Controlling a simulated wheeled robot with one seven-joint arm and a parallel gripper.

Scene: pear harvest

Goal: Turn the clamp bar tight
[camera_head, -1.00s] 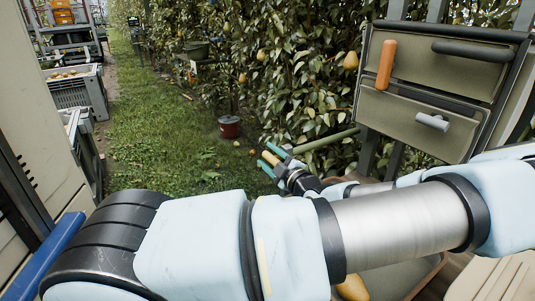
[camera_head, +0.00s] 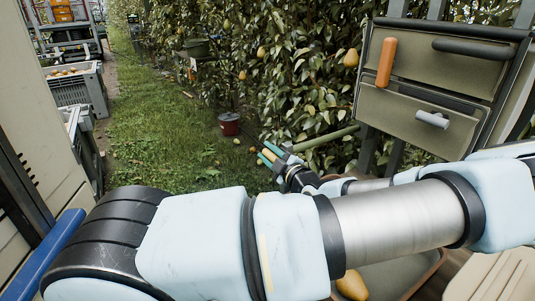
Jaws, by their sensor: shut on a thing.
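My gripper (camera_head: 268,156) is near the middle of the view, past my arm, in front of the grass and foliage. Its two teal fingers are shut on a small yellow bar (camera_head: 270,155), whose end shows between them. I take this for the clamp bar, but what it is fixed to is hidden. A dull green tube (camera_head: 328,138) runs just behind and to the right of the gripper; I cannot tell whether it touches.
At the right is a green panel (camera_head: 400,112) with an orange handle (camera_head: 386,64) and a grey handle (camera_head: 432,120). A red bucket (camera_head: 229,124) stands on the grass. Grey crates (camera_head: 84,91) line the left. A pear (camera_head: 351,285) lies below my arm.

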